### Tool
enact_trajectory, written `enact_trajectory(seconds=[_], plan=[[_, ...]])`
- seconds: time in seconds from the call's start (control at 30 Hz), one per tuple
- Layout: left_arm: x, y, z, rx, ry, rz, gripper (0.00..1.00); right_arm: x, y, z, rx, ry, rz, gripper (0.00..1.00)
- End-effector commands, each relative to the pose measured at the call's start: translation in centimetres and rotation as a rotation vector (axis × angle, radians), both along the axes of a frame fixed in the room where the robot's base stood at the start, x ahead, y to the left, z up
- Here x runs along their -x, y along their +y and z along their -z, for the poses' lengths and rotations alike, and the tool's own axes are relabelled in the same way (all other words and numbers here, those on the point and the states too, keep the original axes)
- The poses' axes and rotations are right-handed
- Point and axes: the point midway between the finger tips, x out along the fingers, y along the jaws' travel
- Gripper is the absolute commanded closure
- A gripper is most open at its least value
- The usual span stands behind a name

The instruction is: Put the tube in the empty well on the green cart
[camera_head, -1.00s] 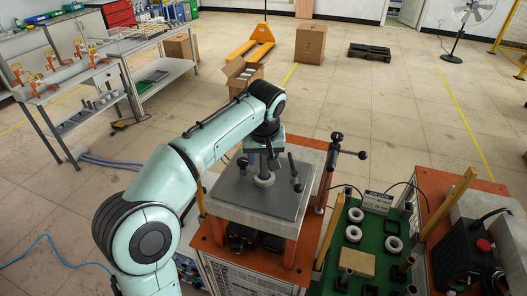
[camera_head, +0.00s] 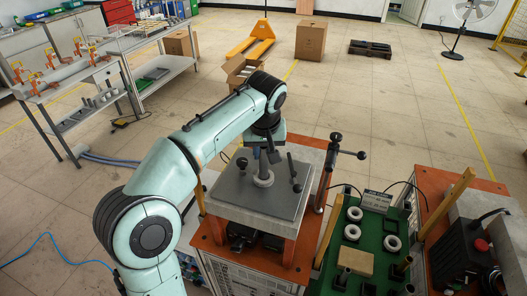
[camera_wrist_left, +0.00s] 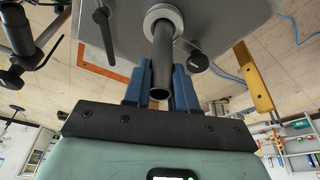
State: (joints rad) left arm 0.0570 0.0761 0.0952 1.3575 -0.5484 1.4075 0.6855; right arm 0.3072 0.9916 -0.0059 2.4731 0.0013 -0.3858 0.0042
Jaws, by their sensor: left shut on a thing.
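My left gripper (camera_head: 268,152) is over the grey plate of the heater (camera_head: 240,195) in the head view. Its blue fingers (camera_wrist_left: 160,85) are shut on the dark tube (camera_wrist_left: 161,70) in the left wrist view. One end of the tube is at a pale metal ring (camera_wrist_left: 163,17) on the plate; I cannot tell how deep it sits. The ring also shows in the head view (camera_head: 264,179). The green cart (camera_head: 375,240) is to the right of the heater, with dark wells such as one at its front right (camera_head: 402,266). Which well is empty is unclear. My right gripper is not in view.
Black-handled levers (camera_head: 336,142) stand on the heater's plate and its right side. The cart carries several metal rings (camera_head: 352,232), a tan block (camera_head: 355,261) and a small sign (camera_head: 377,200). Wooden posts (camera_head: 330,235) rise beside the cart. A control box with a red button (camera_head: 460,255) is further right.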

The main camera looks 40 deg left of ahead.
Motion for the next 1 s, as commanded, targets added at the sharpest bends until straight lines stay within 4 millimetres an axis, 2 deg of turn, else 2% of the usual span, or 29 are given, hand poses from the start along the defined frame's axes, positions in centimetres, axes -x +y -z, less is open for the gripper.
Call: enact_trajectory(seconds=[0.1, 1.0], plan=[[-0.1, 0.0, -0.7, 0.000, -0.004, 0.001, 1.00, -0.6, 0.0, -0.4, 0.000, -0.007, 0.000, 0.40], [0.0, 0.0, -5.1, 0.000, -0.002, -0.001, 1.00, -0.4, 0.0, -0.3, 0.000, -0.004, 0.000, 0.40]])
